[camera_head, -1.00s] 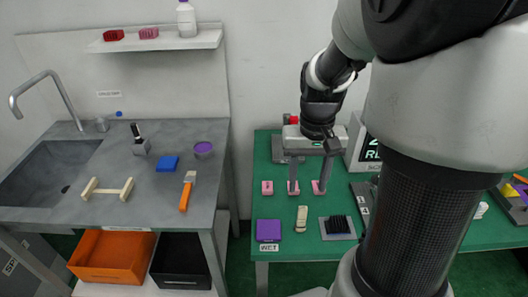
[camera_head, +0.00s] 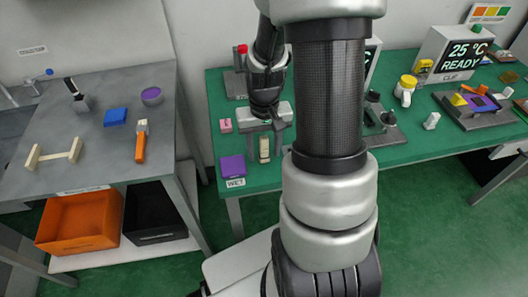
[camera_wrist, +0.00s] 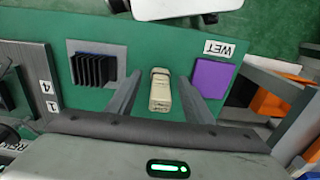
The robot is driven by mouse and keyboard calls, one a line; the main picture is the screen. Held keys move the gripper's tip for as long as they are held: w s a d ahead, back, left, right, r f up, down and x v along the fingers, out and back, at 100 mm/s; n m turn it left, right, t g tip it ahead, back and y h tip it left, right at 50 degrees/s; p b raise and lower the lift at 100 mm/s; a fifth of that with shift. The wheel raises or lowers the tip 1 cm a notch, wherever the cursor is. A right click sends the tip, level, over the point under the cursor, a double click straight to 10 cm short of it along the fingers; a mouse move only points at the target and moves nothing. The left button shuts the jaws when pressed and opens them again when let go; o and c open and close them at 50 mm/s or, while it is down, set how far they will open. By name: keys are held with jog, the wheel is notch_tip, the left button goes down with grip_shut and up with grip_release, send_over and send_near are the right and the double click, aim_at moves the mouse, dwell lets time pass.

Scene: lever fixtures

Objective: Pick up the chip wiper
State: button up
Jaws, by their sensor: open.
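A cream, elongated block-like tool (camera_head: 264,148), which I take to be the chip wiper, lies on the green bench. It also shows in the wrist view (camera_wrist: 161,92), with a narrower cap at its far end. My gripper (camera_head: 265,155) points down over it, open and empty. In the wrist view the two fingers (camera_wrist: 159,82) stand on either side of the tool with a gap on both sides. I cannot tell how high the fingertips are above the bench.
A purple pad (camera_wrist: 211,78) labelled WET lies right of the tool in the wrist view. A black finned rack (camera_wrist: 94,70) stands on its left. A pink block (camera_head: 225,125) is behind. A grey table (camera_head: 75,120) with an orange-handled brush (camera_head: 140,146) is at the left.

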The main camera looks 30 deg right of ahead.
aim_at(264, 137)
jog(key=shift+f, duration=0.55)
jog(key=c, duration=1.1)
jog(key=shift+r, duration=0.1)
notch_tip(264, 137, up, 10)
jog(key=shift+p, duration=1.05)
